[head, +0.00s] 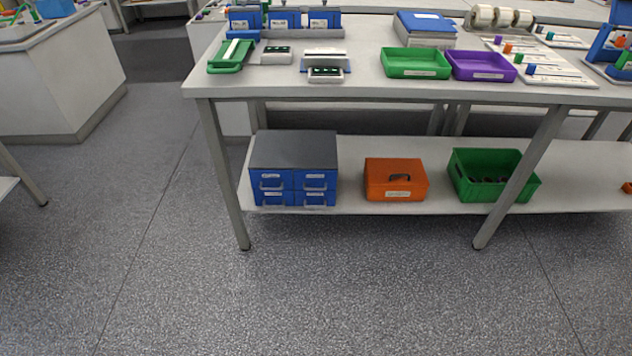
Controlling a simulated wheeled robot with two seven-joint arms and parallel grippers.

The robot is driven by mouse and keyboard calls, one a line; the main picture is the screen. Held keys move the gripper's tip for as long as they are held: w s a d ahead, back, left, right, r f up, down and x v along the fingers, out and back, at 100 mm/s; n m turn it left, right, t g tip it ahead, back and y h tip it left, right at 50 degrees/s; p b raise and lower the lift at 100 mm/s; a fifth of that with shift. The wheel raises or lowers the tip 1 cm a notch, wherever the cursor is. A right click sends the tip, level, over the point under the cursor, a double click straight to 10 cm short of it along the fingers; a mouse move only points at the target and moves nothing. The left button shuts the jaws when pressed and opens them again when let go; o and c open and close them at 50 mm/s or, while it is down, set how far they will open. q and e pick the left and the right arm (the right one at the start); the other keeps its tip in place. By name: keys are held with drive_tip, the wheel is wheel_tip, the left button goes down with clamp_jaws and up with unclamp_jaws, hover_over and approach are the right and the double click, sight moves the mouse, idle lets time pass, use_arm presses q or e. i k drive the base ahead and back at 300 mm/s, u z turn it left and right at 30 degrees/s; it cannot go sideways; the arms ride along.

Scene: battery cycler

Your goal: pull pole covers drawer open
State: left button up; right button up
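A blue drawer cabinet with a dark top (294,150) stands on the lower shelf of the bench, near its left end. Its front has several blue drawers in two columns, each with a grey handle and a white label. The upper left drawer (271,181) and the upper right drawer (315,181) look shut, as do the lower ones. The labels are too small to read, so I cannot tell which drawer is for pole covers. Neither of my grippers shows in the head view.
An orange case (395,180) and a green crate (487,194) share the lower shelf (350,207). A bench leg (222,175) stands just left of the cabinet. The tabletop holds a green tray (414,63) and a purple tray (481,66). The floor in front is clear.

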sight(303, 179)
drive_tip(key=i, duration=1.85)
